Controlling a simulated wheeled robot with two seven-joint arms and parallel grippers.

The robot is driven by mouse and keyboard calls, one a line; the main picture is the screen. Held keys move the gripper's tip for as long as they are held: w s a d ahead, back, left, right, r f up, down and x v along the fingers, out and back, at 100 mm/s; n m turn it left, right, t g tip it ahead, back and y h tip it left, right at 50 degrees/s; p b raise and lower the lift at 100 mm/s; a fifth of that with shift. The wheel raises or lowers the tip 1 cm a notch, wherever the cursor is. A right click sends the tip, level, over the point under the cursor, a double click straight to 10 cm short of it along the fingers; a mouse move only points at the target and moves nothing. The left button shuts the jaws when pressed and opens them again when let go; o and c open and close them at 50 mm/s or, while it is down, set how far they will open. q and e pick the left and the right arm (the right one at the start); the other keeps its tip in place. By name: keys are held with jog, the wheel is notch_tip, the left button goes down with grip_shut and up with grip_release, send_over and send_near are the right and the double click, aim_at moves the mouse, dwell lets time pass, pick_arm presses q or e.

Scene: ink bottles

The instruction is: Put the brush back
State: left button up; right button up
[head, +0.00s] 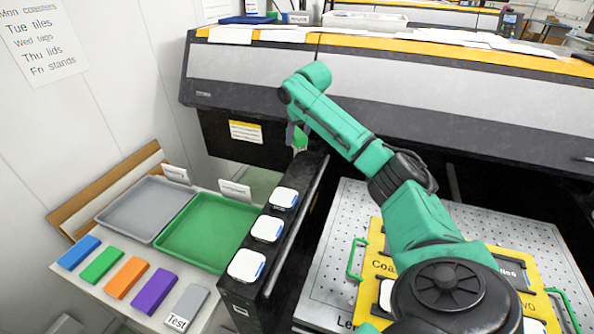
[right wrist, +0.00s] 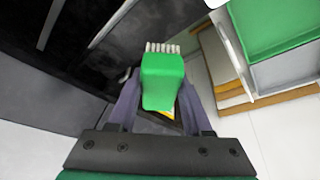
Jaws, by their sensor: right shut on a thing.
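The brush (right wrist: 163,78) has a green body and short pale bristles. In the right wrist view it sits between the fingers of my right gripper (right wrist: 160,112), bristles pointing away from the gripper. The gripper is shut on the brush's body. In the head view my right arm reaches up and left, and the right gripper (head: 294,134) hangs in front of the printer's dark front. A green piece of the brush (head: 300,139) shows there, partly covered by my arm. My left gripper is not in view.
A grey tray (head: 113,215) and a green tray (head: 165,246) lie left on a side table, behind several coloured blocks. A black rail (head: 272,290) carries three white pieces. A yellow jig (head: 368,268) lies on the perforated bed (head: 333,272). The large printer (head: 230,65) stands behind.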

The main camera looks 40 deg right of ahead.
aim_at(295, 176)
notch_tip(295, 176, down, 13)
jog(key=shift+w+r+p, duration=0.1)
jog(key=shift+p, duration=0.85)
jog(key=shift+w+d+f, duration=0.1)
jog(key=shift+d+f, duration=0.05)
jog(key=shift+f, duration=0.15)
jog(key=o, duration=1.2)
jog(key=shift+r, duration=0.1)
jog(key=shift+r, duration=0.25)
jog(key=b+v, duration=0.1)
jog(key=v, duration=1)
jog(key=shift+r+b, duration=0.25)
jog(key=shift+b, duration=0.05)
